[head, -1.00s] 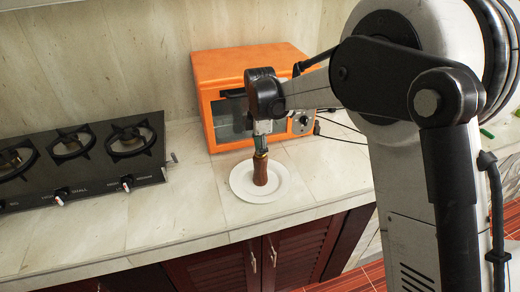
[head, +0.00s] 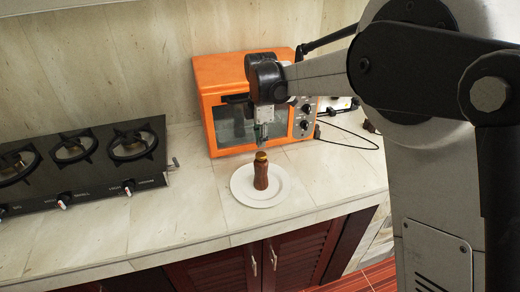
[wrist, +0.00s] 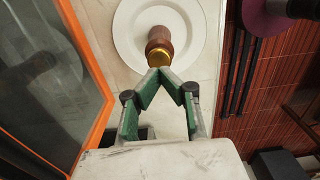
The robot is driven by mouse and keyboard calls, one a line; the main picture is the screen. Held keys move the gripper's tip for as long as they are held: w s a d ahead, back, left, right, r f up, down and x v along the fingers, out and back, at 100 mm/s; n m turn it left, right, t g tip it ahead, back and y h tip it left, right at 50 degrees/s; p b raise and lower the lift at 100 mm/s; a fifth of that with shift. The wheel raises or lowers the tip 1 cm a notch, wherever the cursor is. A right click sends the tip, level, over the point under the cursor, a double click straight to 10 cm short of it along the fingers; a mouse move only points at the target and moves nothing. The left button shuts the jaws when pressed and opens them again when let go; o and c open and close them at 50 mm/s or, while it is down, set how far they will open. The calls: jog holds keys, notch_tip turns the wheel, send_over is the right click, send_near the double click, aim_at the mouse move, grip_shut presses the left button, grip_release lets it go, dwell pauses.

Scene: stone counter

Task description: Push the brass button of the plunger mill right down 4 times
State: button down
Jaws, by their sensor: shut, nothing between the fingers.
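The plunger mill is a brown, bottle-shaped body (head: 261,178) standing upright on a white plate (head: 243,194), with a brass button (head: 261,156) on top. In the wrist view the brass button (wrist: 158,59) and mill body (wrist: 158,38) show just beyond the fingertips. My gripper (head: 261,143) points down above the mill. Its green fingers (wrist: 165,73) meet at the tips with nothing between them. In the head view the tips look a little above the button, apart from it.
An orange oven (head: 222,70) stands close behind the mill, and its edge runs along the left of the wrist view. A black gas hob (head: 85,165) is at the left. Counter (head: 165,225) around the plate is clear; its front edge is near.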

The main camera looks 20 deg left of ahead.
aim_at(261, 155)
notch_tip(261, 155, up, 8)
jog(key=shift+r+b, duration=0.15)
jog(key=shift+b, duration=0.15)
dwell(0.7)
notch_tip(261, 155, up, 2)
jog(key=shift+w+r, duration=0.1)
notch_tip(261, 155, down, 14)
jog(key=shift+p, duration=0.9)
